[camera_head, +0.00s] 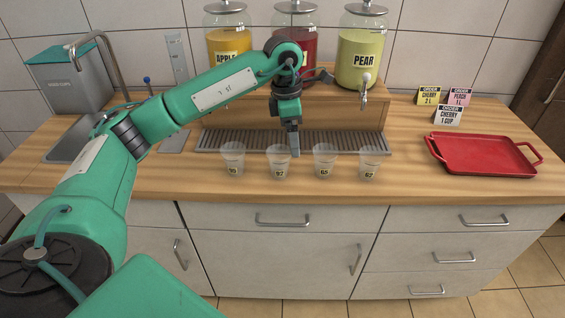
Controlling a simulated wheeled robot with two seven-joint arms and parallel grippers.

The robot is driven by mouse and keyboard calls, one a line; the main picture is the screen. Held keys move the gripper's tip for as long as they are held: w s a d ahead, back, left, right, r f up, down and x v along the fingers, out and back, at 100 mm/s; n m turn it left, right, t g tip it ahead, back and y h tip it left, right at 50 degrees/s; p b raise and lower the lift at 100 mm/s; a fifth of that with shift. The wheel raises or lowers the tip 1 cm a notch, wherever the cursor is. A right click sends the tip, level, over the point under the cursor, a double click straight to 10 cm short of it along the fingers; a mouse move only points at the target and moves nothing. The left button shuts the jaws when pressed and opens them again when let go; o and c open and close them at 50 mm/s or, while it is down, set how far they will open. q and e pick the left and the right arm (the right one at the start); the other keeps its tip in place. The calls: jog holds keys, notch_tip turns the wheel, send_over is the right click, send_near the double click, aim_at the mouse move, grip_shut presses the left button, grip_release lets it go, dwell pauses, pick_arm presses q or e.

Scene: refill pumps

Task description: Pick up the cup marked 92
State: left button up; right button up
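Several clear plastic cups stand upright in a row at the counter's front, each with a small yellow number label. The second cup from the left (277,165) has a label that looks like 92 or 97; the digits are too small to be certain. The leftmost cup (232,160) seems to read 95, and the two cups to the right (324,162) and (369,164) seem to read 65 and 62. My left gripper (294,150) points down at the right rim of the second cup. Its fingers show edge-on, so their opening and any contact are unclear. My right gripper is out of view.
A drip grate (225,139) lies behind the cups, below a wooden stand with apple (226,40), red (308,45) and pear (362,45) dispensers. A red tray (480,170) and order cards (447,116) are right. A sink (62,147) is left.

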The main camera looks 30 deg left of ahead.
aim_at(279, 163)
pick_arm(q)
jog(key=a+r+y, duration=0.1)
jog(key=a+r, duration=0.1)
jog(key=a, duration=0.2)
jog(key=shift+y, duration=0.3)
notch_tip(279, 163, down, 9)
jog(key=shift+r+p, duration=0.2)
jog(key=shift+p, duration=0.45)
jog(key=shift+f, duration=0.2)
jog(key=f+p, duration=0.1)
jog(key=f, duration=0.1)
jog(key=f+p, duration=0.1)
jog(key=f, duration=0.1)
jog(key=shift+w+a+f, duration=0.15)
jog(key=shift+a+f, duration=0.05)
jog(key=shift+f, duration=0.3)
jog(key=c, duration=1)
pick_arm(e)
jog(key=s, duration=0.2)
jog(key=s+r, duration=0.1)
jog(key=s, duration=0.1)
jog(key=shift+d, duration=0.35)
